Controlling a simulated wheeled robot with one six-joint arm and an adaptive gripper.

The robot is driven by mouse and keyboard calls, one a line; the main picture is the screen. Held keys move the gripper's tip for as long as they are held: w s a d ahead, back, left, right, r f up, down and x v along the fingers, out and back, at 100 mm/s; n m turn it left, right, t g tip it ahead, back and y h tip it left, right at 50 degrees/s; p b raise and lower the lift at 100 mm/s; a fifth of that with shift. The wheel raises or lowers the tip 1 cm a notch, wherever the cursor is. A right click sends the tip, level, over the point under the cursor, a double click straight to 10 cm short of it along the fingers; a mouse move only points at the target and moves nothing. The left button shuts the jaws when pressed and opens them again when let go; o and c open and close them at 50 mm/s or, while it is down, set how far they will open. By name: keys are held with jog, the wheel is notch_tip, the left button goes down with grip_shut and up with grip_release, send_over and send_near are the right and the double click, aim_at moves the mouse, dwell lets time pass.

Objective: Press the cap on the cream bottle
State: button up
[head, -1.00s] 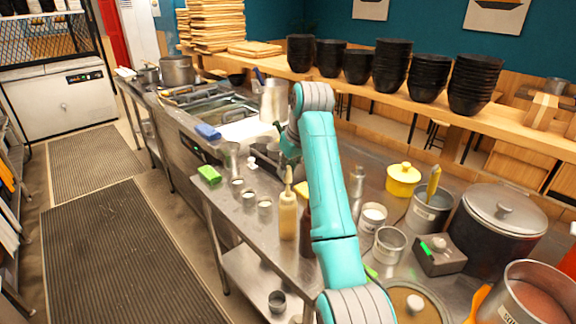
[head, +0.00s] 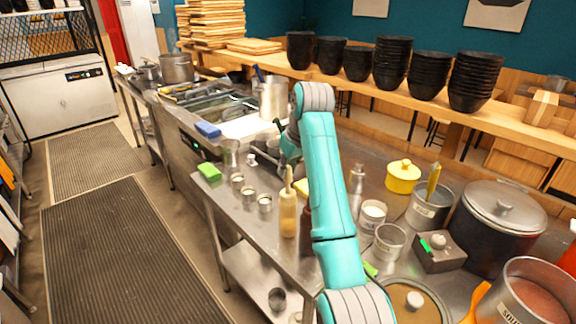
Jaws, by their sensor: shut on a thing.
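A pale yellow squeeze bottle (head: 288,212) with a pointed tip stands upright near the front edge of the steel counter; I take it for the cream bottle. A dark bottle beside it is mostly hidden behind my arm. A small white piece (head: 250,160) shows farther back; I cannot tell whether it is a cap. My gripper (head: 274,152) is small and dark at the end of my teal arm, low over the counter beyond the squeeze bottle. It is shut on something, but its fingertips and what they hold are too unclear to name.
Several small metal cups (head: 264,203) stand left of the squeeze bottle. A green sponge (head: 209,171) lies at the counter's left edge. A yellow lidded pot (head: 402,177), a clear bottle (head: 356,188) and a large dark pot (head: 497,225) stand right of my arm.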

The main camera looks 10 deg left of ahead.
jog(key=shift+f, duration=1.05)
jog(key=shift+f, duration=0.85)
dwell(0.4)
jog(key=o, duration=1.3)
jog(key=shift+c, duration=0.2)
jog(key=shift+r, duration=0.2)
jog(key=shift+r, duration=3.1)
grip_shut()
jog(key=shift+f, duration=2.05)
